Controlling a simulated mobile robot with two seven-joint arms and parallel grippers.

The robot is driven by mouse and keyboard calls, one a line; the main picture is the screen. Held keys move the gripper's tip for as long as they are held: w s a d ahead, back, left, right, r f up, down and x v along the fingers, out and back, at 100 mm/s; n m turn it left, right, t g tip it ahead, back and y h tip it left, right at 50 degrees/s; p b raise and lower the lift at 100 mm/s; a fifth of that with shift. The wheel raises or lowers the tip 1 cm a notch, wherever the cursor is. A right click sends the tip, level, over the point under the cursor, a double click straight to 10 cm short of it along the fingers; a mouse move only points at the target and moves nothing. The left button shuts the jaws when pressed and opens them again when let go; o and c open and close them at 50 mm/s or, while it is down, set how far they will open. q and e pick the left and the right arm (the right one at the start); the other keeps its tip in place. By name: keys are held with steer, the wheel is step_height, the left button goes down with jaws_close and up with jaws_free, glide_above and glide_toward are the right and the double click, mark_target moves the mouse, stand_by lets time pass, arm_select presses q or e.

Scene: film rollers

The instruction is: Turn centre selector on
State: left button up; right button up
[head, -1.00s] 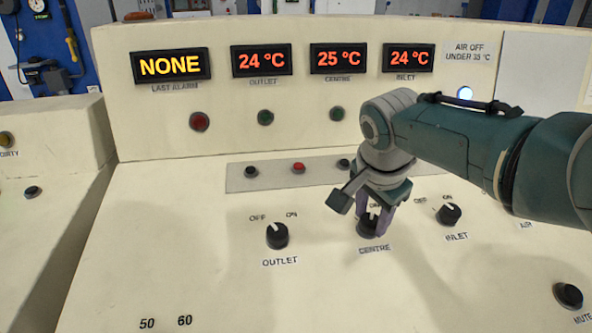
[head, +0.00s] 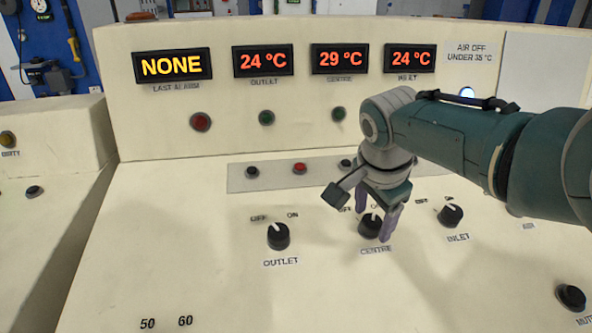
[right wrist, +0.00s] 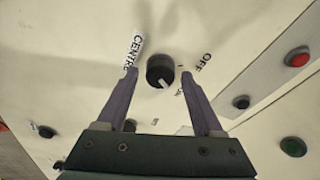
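The centre selector is a black round knob (head: 369,228) with a white pointer, above its CENTRE label. In the right wrist view the knob (right wrist: 160,69) has its pointer turned towards the partly hidden ON mark (right wrist: 180,91), away from OFF (right wrist: 204,63). My right gripper (head: 377,214) is over the knob in the head view and partly covers its marks. Its fingers are apart, one on each side of the knob as the wrist view shows, with gaps and no visible contact. The CENTRE display (head: 339,58) reads 29 °C. My left gripper is not in view.
The outlet selector (head: 278,236) is left of the centre knob, its pointer towards OFF. The inlet selector (head: 451,215) is close on the right. A strip of small buttons (head: 299,168) lies behind. The panel in front of the knobs is mostly clear.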

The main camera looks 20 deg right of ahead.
steer(key=shift+o, duration=0.3)
steer(key=shift+r, duration=0.15)
steer(key=p+v, duration=0.5)
steer(key=v, duration=0.4)
steer(key=shift+r, duration=0.3)
steer(key=shift+s, duration=0.15)
